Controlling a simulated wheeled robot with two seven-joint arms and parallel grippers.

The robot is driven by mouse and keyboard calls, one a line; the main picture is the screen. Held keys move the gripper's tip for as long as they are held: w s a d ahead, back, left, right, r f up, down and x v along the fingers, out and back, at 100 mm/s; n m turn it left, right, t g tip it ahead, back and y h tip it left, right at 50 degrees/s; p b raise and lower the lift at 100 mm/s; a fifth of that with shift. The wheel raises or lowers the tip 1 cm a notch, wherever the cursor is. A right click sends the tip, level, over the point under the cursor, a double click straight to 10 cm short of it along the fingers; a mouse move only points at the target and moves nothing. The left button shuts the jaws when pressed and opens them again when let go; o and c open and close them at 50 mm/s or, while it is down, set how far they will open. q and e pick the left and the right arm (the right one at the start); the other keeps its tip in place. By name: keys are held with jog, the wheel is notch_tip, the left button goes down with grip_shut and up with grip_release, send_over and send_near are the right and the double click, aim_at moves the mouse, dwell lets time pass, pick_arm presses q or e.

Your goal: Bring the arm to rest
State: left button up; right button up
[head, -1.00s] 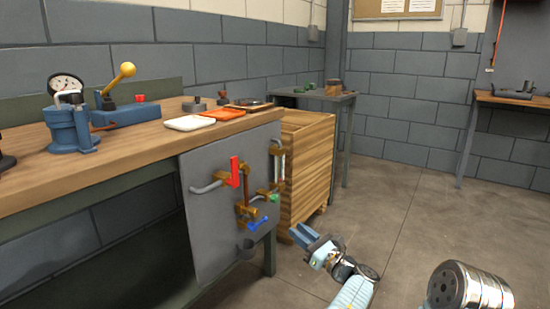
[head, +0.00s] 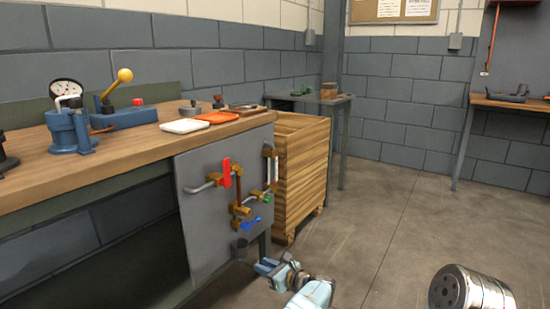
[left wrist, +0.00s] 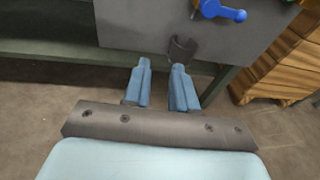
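My left gripper (head: 262,267) is low in the head view, in front of the lower right corner of a grey panel (head: 200,230) on the bench's front. In the left wrist view its two blue fingers (left wrist: 162,77) stand apart with an empty gap between them. A dark cup-like holder (left wrist: 182,48) on the panel shows just beyond the right fingertip; I cannot tell whether they touch. The blue handle (left wrist: 222,11) is beyond it, up and to the right. My right gripper is not in view.
The panel carries pipes, a red lever (head: 226,173) and a blue handle (head: 251,223). A wooden crate (head: 303,175) stands right of it. The bench top (head: 130,145) holds a gauge device (head: 70,125) and trays. Open floor (head: 390,240) lies to the right.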

pick_arm(q)
jog(key=s+a+f+n+g+h, duration=0.25)
jog(key=a+f, duration=0.35)
jog(key=f, duration=0.3)
jog(key=s+a+f+n+g+h+p, duration=0.1)
jog(key=s+a+f+n+g+h, duration=0.25)
jog(key=s+f, duration=0.35)
jog(key=s+a+f+n+g+h+p, duration=0.1)
jog(key=s+a+f+n+g+h, duration=0.2)
jog(key=s+f, duration=0.45)
jog(key=s+d+n+g+h+p, duration=0.25)
jog(key=s+n+h, duration=0.4)
jog(key=s, duration=0.65)
jog(key=s+r+n+t, duration=0.1)
jog(key=s+r+n, duration=0.2)
jog(key=s+n, duration=0.2)
jog(key=s+d+r+n+t, duration=0.1)
jog(key=s+r+n, duration=0.2)
jog(key=s+n, duration=0.3)
jog(key=shift+n+h+p, duration=0.35)
jog(key=shift+n, duration=0.3)
jog(key=shift+d, duration=0.1)
